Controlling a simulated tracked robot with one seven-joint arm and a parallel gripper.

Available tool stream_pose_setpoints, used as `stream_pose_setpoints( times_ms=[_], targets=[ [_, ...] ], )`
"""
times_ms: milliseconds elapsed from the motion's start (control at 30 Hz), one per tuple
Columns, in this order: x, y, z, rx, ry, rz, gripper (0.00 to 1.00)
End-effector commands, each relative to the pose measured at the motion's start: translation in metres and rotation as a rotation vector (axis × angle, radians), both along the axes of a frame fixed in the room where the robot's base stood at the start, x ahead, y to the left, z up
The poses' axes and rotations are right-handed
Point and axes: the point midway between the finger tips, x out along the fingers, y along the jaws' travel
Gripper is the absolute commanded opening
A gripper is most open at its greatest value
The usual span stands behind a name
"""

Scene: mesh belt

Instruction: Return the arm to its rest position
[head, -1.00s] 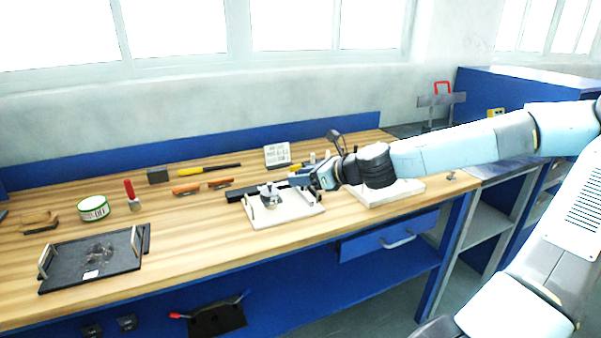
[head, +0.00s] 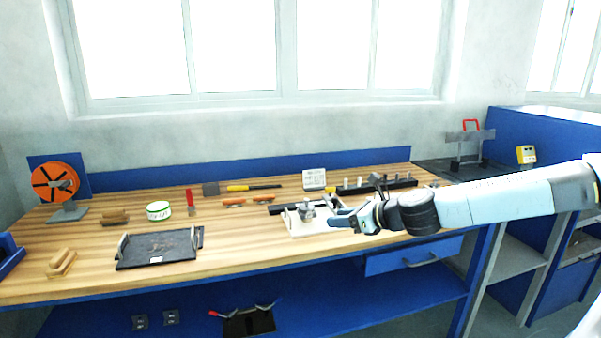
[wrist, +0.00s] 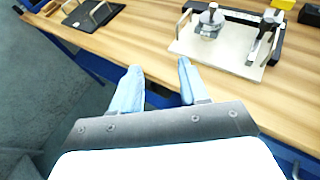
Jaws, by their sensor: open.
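My arm reaches in from the right in the head view. My gripper (head: 338,220) is at the right part of the workbench (head: 240,249), just right of a white tray (head: 299,229) with a metal fixture (head: 307,211) on it. In the wrist view my gripper (wrist: 160,78) is open with nothing between its two pale blue fingers. The fingers hang over the bench's front edge, apart from the white tray (wrist: 190,45), which lies beyond them.
A black tray (head: 158,262) with handles lies at the bench's left. An orange-disc device (head: 57,184), a green-white tin (head: 158,211) and several tools stand farther back. A blue cabinet (head: 520,150) is at the right. Bare wood lies between the two trays.

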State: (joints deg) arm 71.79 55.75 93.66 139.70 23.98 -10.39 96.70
Motion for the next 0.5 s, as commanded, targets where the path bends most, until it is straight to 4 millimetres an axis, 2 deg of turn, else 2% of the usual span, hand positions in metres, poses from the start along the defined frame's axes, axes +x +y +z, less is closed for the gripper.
stream_pose_setpoints(
  times_ms=[500],
  targets=[
    [-0.019, 0.021, -0.049, -0.241, -0.037, 0.175, 0.44]
  ],
)
